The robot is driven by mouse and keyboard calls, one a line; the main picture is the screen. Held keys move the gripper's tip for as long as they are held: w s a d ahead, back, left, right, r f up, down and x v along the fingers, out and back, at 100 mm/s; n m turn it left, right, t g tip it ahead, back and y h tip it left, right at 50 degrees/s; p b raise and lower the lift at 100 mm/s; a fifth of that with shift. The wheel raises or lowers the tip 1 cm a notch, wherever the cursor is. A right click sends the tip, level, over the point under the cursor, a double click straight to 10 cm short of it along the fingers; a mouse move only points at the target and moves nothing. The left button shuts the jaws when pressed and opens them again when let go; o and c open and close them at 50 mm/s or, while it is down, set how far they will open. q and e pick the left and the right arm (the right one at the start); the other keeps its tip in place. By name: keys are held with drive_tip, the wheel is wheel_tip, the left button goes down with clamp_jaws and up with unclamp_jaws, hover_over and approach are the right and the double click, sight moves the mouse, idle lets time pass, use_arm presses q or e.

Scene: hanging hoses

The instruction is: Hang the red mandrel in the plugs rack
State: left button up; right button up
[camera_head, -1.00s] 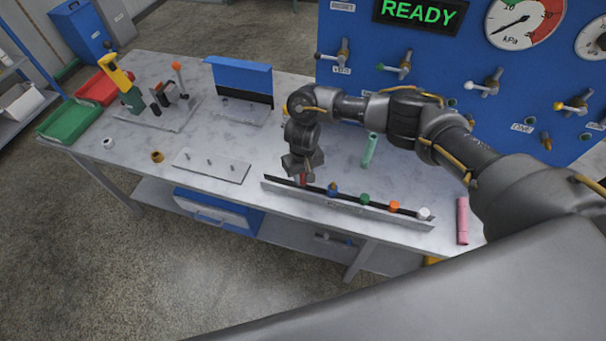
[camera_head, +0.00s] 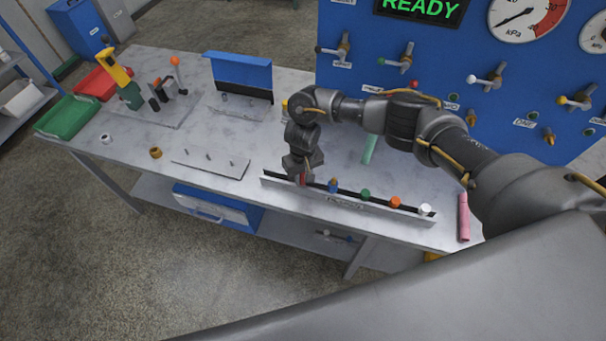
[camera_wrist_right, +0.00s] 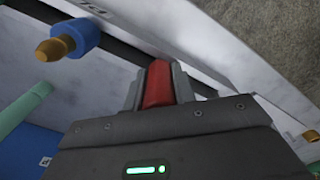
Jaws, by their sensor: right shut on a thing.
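The plugs rack (camera_head: 348,205) is a long pale rail with a dark slot along the front of the table; it also shows in the right wrist view (camera_wrist_right: 190,62). My right gripper (camera_head: 302,178) is over the rack's left end. It is shut on the red mandrel (camera_wrist_right: 158,84), which shows between the fingers in the right wrist view (camera_wrist_right: 158,98). The mandrel's lower end is hidden, so I cannot tell whether it sits in the slot. My left gripper is not in view.
Blue (camera_head: 333,186), green (camera_head: 365,195), orange (camera_head: 394,202) and white (camera_head: 425,210) plugs stand in the rack to the right. A plate with pegs (camera_head: 210,162) lies to the left. A pink tube (camera_head: 463,217) lies right of the rack. The blue panel (camera_head: 440,90) stands behind.

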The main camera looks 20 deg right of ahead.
drive_tip(key=shift+f, duration=0.15)
drive_tip(key=o, duration=1.1)
wheel_tip(320, 180, up, 11)
drive_tip(key=shift+f+p, duration=0.1)
drive_tip(key=shift+p, duration=0.3)
